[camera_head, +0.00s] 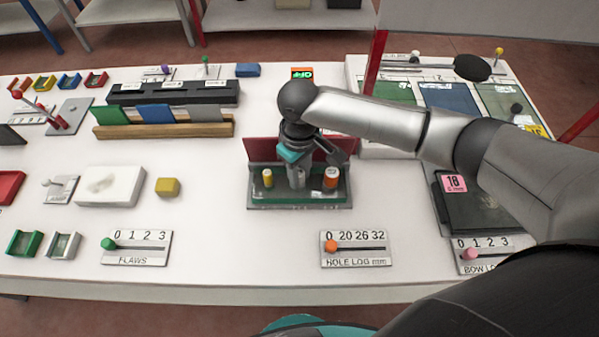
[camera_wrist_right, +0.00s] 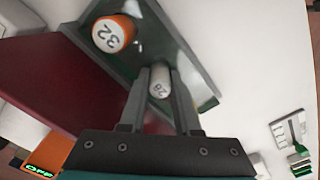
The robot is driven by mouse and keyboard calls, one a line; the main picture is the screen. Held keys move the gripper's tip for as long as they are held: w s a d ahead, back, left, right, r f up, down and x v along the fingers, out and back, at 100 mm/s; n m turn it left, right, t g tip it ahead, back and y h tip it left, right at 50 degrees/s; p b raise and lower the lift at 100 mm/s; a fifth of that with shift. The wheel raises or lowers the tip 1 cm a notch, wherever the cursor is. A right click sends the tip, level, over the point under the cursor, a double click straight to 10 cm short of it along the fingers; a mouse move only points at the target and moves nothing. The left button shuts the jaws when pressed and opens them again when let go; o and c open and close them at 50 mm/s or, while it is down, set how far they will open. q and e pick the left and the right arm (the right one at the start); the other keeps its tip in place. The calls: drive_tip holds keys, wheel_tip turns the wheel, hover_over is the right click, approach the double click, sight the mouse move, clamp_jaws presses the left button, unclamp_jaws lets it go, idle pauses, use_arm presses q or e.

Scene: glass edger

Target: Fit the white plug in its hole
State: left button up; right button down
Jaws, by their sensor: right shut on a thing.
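The white plug (camera_wrist_right: 160,82) is between the two fingers of my right gripper (camera_wrist_right: 161,90), which is shut on it. In the head view the right gripper (camera_head: 298,178) points down into the middle of a green tray (camera_head: 300,196) with a grey rim. An orange-and-white plug (camera_head: 330,178) marked 32 stands to its right, and a yellow-and-white plug (camera_head: 267,178) stands to its left. The hole is hidden; I cannot tell whether the white plug is seated or raised. My left gripper is not in view.
A dark red panel (camera_head: 262,150) stands upright behind the tray. The hole log slider (camera_head: 354,249) lies in front. A white block (camera_head: 109,187) and a yellow block (camera_head: 167,187) lie left. A black case (camera_head: 480,207) is under my right arm. The table between is clear.

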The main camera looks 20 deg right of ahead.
drive_tip(key=c, duration=0.6)
unclamp_jaws()
wheel_tip(320, 180, up, 12)
drive_tip(key=shift+r+p, duration=0.1)
drive_tip(key=shift+p, duration=0.9)
